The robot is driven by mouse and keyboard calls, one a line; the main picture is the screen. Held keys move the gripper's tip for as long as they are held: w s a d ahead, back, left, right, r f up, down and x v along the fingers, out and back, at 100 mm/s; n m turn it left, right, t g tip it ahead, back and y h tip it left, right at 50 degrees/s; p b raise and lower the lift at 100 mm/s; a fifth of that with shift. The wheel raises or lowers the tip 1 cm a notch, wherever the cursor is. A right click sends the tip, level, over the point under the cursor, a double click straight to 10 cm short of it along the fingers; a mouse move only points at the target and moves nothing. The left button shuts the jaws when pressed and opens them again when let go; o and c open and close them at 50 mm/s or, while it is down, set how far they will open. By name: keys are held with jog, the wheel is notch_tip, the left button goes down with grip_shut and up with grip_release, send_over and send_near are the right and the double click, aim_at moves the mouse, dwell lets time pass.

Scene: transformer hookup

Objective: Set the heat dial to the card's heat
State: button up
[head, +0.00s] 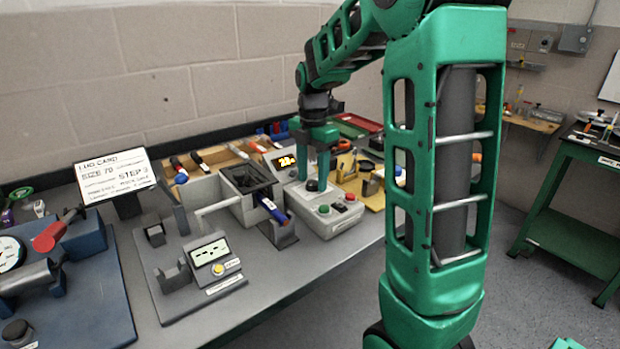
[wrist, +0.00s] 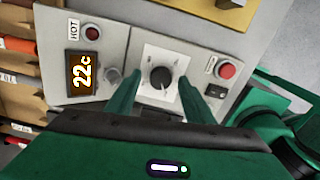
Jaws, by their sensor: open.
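The heat dial (wrist: 161,78) is a dark round knob on a white square plate on the grey heater box. My gripper (wrist: 157,95) is open, with one green finger on each side of the dial in the wrist view; I cannot tell whether they touch it. In the head view my gripper (head: 317,170) points down over the box (head: 330,215). An orange display (wrist: 84,73) reads 22c. The card (head: 115,175) stands at the left in the head view; it shows "LUG CARD", "SIZE 70" and "STEP 3", and its smaller lines are too blurred to read.
A red button (wrist: 227,71) and a small black switch (wrist: 215,91) sit right of the dial. A dark red lamp marked HOT (wrist: 92,33) and a grey knob (wrist: 112,76) are at its left. A dark open-topped holder (head: 247,180) stands left of the box.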

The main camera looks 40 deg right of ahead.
jog(key=shift+f, duration=0.25)
jog(key=c, duration=1)
jog(key=shift+c, duration=0.2)
